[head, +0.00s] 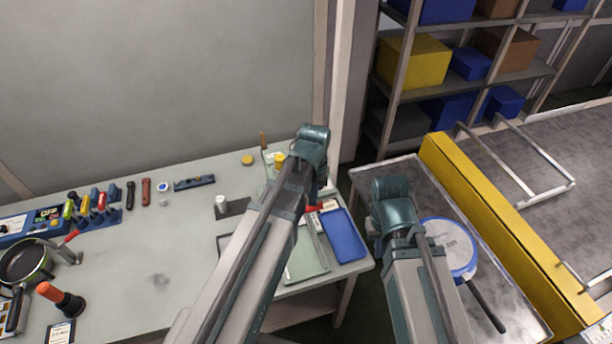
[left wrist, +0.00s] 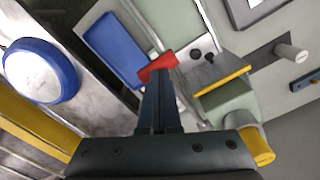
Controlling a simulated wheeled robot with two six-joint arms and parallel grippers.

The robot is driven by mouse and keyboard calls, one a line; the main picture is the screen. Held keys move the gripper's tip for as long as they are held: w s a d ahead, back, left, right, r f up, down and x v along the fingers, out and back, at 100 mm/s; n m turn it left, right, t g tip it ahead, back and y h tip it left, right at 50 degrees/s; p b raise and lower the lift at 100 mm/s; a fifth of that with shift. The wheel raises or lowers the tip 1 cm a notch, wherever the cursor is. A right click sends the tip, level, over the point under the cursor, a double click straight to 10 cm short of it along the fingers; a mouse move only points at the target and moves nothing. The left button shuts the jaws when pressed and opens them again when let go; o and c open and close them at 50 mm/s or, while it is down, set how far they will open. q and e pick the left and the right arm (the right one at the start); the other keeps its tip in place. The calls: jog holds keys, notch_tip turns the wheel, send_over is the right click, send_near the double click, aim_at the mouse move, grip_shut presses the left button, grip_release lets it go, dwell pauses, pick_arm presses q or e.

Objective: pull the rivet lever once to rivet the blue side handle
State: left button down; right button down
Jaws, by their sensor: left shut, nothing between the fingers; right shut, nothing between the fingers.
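A red lever grip (left wrist: 158,67) lies right at the tips of my left gripper (left wrist: 158,82) in the left wrist view. The gripper's fingers are closed together with nothing between them; I cannot tell whether they touch the grip. Beside it stands a green machine block (left wrist: 228,100) with a yellow edge and knob. In the head view the red grip (head: 330,205) shows partly past my left arm, which hides the left fingers and most of the machine. My right arm's fingers are hidden below its wrist. I cannot make out a blue side handle.
A blue tray (head: 343,236) lies at the table's right edge. A blue-rimmed round pan (head: 450,246) with a black handle is on the metal bench, beside a yellow rail (head: 500,225). Tools, a dark pan (head: 25,262) and another red lever stand at the left.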

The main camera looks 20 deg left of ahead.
dwell(0.3)
pick_arm(q)
jog(key=shift+s+d+f+b, duration=0.1)
jog(key=shift+f+b, duration=0.6)
jog(key=shift+s+d+f+b, duration=0.1)
jog(key=shift+f+b, duration=0.55)
jog(key=shift+f, duration=0.05)
notch_tip(320, 180, up, 10)
jog(key=p, duration=1)
jog(key=shift+r, duration=0.25)
jog(key=shift+a+p, duration=0.1)
jog(key=shift+p, duration=0.2)
notch_tip(320, 180, up, 10)
jog(key=p, duration=1)
jog(key=shift+s+d, duration=0.3)
jog(key=shift+s, duration=0.1)
